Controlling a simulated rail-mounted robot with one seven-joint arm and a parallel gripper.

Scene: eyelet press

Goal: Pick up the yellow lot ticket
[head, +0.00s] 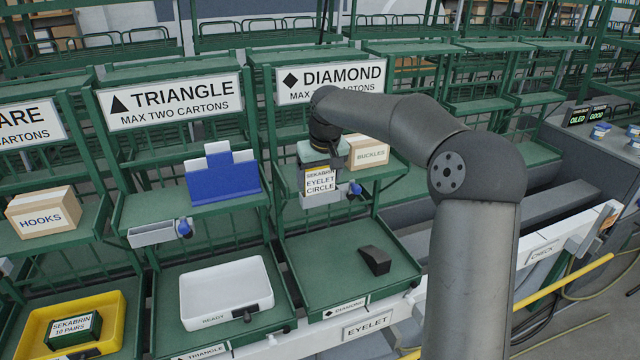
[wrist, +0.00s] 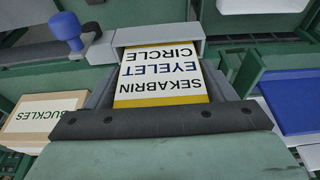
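The lot ticket (head: 321,184) is a white card with a yellow strip, printed "SEKABRIN EYELET CIRCLE". It stands in a small grey holder (head: 308,203) on the front of the DIAMOND shelf. In the wrist view the ticket (wrist: 162,75) shows upside down, its yellow strip nearest me and its far end in the grey holder (wrist: 160,38). My gripper (head: 322,160) is just above the ticket, pointing down. In the wrist view my gripper (wrist: 165,88) has its dark fingers apart, one at each side of the ticket. I cannot tell whether they touch it.
A blue-handled stamp (head: 355,189) is right beside the holder. A BUCKLES carton (head: 368,152) sits close right of my gripper. A blue divided container (head: 222,178) stands on the TRIANGLE shelf. Below are a black object (head: 375,260) and a white READY tray (head: 192,308).

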